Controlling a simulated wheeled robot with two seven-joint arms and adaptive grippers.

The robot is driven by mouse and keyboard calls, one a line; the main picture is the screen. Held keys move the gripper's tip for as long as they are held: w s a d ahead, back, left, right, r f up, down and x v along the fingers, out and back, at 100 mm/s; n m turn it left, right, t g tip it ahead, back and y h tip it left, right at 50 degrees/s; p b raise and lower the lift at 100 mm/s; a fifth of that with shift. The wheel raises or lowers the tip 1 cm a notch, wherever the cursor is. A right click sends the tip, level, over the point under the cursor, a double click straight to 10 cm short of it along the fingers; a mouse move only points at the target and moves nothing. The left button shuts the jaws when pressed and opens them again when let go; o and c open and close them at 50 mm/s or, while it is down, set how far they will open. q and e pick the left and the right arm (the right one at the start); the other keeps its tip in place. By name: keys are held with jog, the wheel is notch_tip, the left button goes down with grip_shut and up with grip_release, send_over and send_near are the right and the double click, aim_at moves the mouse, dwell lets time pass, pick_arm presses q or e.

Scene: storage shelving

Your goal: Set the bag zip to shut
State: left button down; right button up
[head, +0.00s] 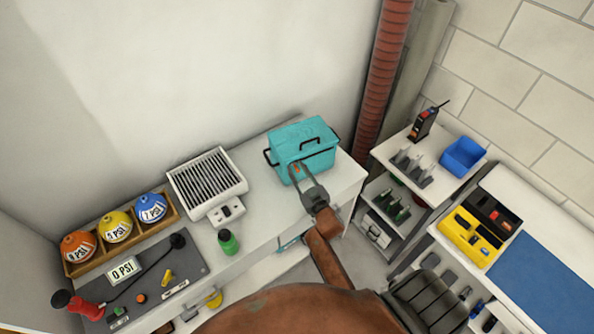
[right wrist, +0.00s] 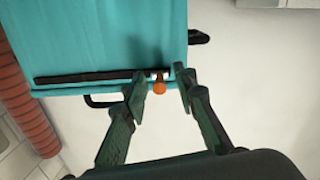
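The teal bag (head: 304,138) stands on the white counter, with black handles showing. In the right wrist view the bag (right wrist: 110,35) fills the upper left. A black zip strip (right wrist: 85,76) runs along its near edge and ends by an orange zip pull (right wrist: 159,87). A small white patch shows at that end of the strip. My right gripper (head: 299,174) is at the bag's front side. In the right wrist view its fingers (right wrist: 161,80) are apart, one on each side of the pull, with gaps visible. My left gripper is not in view.
A white grilled appliance (head: 207,182) and a green bottle (head: 228,242) stand left of the bag. Farther left are a rack of labelled balls (head: 117,228) and a dark panel (head: 140,285). A red pipe (head: 382,80) rises behind. Shelving with a blue bin (head: 463,157) stands right.

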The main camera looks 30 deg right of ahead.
jog(key=shift+c, duration=0.7)
grip_shut()
